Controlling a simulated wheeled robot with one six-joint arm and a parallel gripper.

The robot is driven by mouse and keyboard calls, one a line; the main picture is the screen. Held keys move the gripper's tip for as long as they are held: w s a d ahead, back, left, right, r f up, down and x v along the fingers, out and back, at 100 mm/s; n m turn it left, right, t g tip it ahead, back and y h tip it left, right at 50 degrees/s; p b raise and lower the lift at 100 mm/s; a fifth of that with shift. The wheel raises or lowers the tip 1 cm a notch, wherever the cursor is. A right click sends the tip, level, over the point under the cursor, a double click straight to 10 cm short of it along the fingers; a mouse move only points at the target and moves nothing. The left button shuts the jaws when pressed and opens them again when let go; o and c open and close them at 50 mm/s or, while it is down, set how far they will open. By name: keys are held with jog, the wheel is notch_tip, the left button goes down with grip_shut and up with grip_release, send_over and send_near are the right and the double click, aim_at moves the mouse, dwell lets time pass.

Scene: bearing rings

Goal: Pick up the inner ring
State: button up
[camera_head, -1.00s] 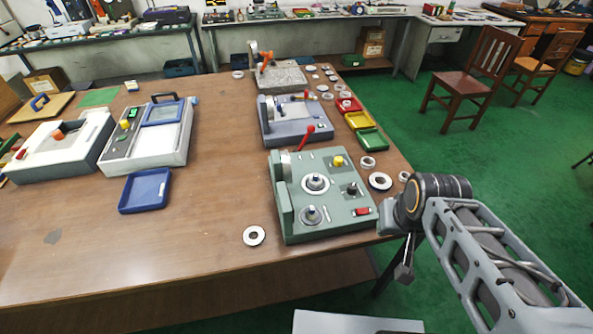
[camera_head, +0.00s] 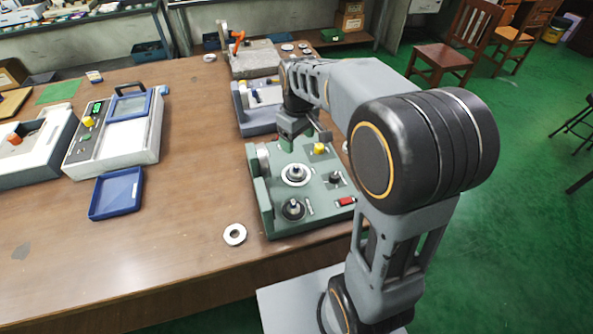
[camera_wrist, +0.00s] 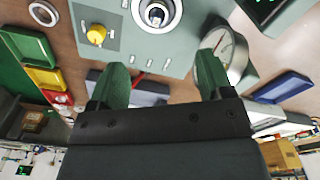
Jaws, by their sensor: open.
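The green fixture (camera_head: 275,214) stands near the table's front edge. A pale ring (camera_head: 295,174) sits around its middle post; it also shows at the top of the wrist view (camera_wrist: 157,14). A darker round seat with a post (camera_head: 293,209) is in front of it. A loose pale ring (camera_head: 235,234) lies flat on the table left of the fixture. I cannot tell which of these is the inner ring. My gripper (camera_head: 305,132) is above the fixture's far part, apart from the rings. Its two fingers are spread and empty in the wrist view (camera_wrist: 161,62).
A yellow knob (camera_head: 319,149), a red switch (camera_head: 347,201) and a gauge (camera_wrist: 225,46) rise from the fixture. A blue tray (camera_head: 116,194) and a grey tester (camera_head: 115,137) stand left. Coloured bins (camera_wrist: 43,78) show in the wrist view. The table's front left is clear.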

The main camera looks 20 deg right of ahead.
jog(key=w+f, duration=0.2)
send_over(296, 165)
jog(key=shift+n, duration=0.4)
notch_tip(296, 165, down, 6)
jog(key=shift+s+a+f, duration=0.1)
jog(key=shift+f, duration=3.25)
jog(key=shift+c, duration=0.5)
jog(key=shift+r+p, duration=0.1)
jog(key=shift+p, duration=0.2)
jog(key=c, duration=1)
